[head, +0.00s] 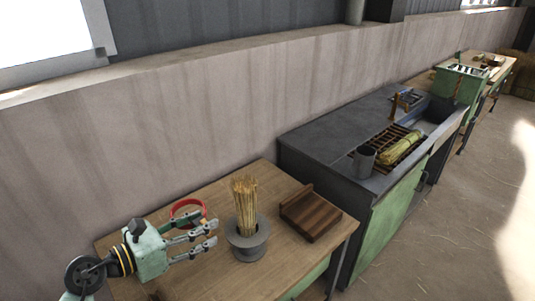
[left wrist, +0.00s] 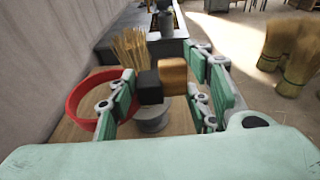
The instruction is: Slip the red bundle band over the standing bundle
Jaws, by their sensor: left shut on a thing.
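The standing straw bundle (head: 244,200) is upright in a grey spool-shaped holder (head: 248,240) on the wooden table. The bundle also shows in the left wrist view (left wrist: 130,46), with its lower part hidden behind my fingers. The red band (head: 174,209) is a ring at my left gripper (head: 212,236), left of the bundle and apart from it. In the left wrist view the band (left wrist: 72,108) shows at the left finger. My left gripper is shut on the band, though the exact contact is hard to see. My right gripper is not in view.
A dark wooden block (head: 311,212) lies right of the holder on the table (head: 200,282). Farther right stands a dark sink bench (head: 325,147) with a grey cup (head: 364,162) and a lying straw bundle (head: 401,149). A wall (head: 150,150) runs behind the table.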

